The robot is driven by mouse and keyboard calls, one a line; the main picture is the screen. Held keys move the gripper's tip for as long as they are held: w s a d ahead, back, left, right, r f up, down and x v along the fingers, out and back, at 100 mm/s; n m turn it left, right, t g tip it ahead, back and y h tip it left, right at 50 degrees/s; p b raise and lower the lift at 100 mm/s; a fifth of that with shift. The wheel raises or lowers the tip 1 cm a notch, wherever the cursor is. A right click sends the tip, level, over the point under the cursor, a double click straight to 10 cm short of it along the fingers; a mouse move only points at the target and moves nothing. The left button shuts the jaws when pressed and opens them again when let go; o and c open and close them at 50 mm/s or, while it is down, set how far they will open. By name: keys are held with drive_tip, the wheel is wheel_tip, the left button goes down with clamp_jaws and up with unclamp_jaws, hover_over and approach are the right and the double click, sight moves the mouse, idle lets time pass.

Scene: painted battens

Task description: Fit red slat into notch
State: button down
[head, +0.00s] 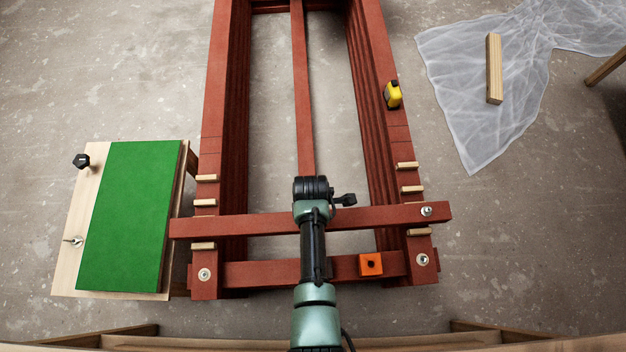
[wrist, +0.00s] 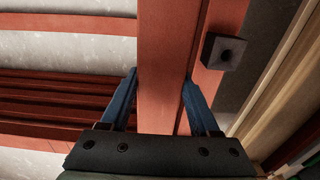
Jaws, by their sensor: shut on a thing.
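The red slat (head: 260,224) lies crosswise over both long red rails, at a slight tilt in the head view, its ends past the rails' outer edges. My gripper (wrist: 160,85) has its blue fingers on both sides of the slat (wrist: 165,60), shut on it near its middle. In the head view my arm hides the grip. Pale wooden blocks on the left rail (head: 205,202) and right rail (head: 411,190) bound the gaps where the slat crosses. A bolt shows at its right end (head: 427,210). I cannot tell whether the slat is seated or above the rails.
A red crossbar (head: 250,274) with an orange block (head: 370,264) lies nearer me. A green panel (head: 130,215) on a wooden board is at left. A yellow tape measure (head: 393,94) sits on the right rail. Plastic sheeting (head: 470,110) with a wood piece is at right.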

drive_tip(key=shift+w+f+b, duration=0.1)
drive_tip(key=shift+f+b, duration=0.75)
drive_tip(key=shift+f, duration=1.15)
drive_tip(key=shift+f, duration=0.15)
drive_tip(key=shift+c, duration=0.6)
unclamp_jaws()
